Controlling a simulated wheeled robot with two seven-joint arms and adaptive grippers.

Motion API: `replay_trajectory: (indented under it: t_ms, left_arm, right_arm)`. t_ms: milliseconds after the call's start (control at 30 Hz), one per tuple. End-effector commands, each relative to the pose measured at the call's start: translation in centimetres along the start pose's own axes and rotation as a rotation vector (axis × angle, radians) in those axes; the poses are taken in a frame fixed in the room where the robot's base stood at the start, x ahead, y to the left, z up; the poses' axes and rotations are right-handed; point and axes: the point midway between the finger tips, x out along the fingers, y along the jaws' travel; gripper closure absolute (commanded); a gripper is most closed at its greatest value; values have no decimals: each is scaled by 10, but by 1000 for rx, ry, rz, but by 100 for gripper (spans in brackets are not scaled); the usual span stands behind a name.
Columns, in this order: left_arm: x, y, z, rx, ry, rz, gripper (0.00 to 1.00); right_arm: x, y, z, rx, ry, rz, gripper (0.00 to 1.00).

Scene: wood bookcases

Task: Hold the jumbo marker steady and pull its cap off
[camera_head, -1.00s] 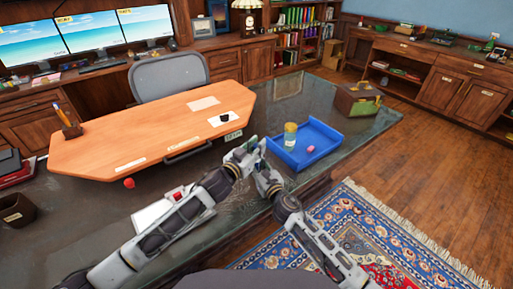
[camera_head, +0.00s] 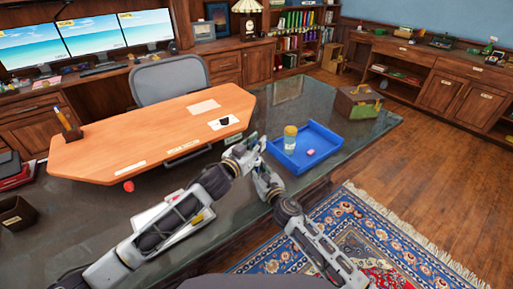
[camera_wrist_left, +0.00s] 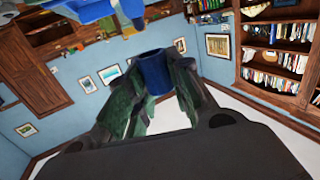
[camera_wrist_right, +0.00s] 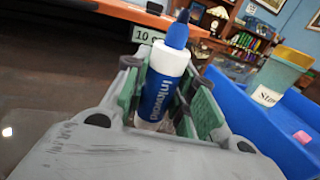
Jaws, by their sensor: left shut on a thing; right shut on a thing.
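The jumbo marker (camera_wrist_right: 158,92) has a white body with a blue lettered band. It stands upright in the right wrist view, with a tapered blue tip (camera_wrist_right: 180,28) bare at its top. My right gripper (camera_head: 268,186) is shut around its body. A short blue cap (camera_wrist_left: 155,70), its dark open end showing, is between the fingers of my left gripper (camera_head: 252,147), which is shut on it. The cap looks apart from the marker. In the head view the left gripper is just above the right one, and the marker is too small to make out.
A blue tray (camera_head: 277,155) on the dark desk (camera_head: 90,225) holds a yellow-topped container (camera_head: 291,138) and a pink block (camera_head: 310,152), right of my grippers. A green-and-brown box (camera_head: 357,102) is further right. A red ball (camera_head: 128,186) lies left.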

Motion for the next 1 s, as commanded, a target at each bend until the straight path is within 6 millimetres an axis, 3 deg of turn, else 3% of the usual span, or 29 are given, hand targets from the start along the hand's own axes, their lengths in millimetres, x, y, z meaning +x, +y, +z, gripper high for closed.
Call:
replay_trajectory:
  t_ms: [200, 467, 500, 667, 1000]
  left_arm:
    - [-1, 0, -16, 0, 1, 0, 100]
    - [-1, 0, -17, -1, 0, 0, 100]
    - [-1, 0, -17, -1, 0, 0, 100]
    - [-1, 0, -17, -1, 0, 0, 100]
    - [-1, 0, -17, -1, 0, 0, 100]
  right_arm:
    - [0, 0, 0, 0, 0, 0, 100]
    - [0, 0, 0, 0, 0, 0, 100]
    - [0, 0, 0, 0, 0, 0, 71]
    - [0, 0, 0, 0, 0, 0, 51]
    - [0, 0, 0, 0, 0, 0, 49]
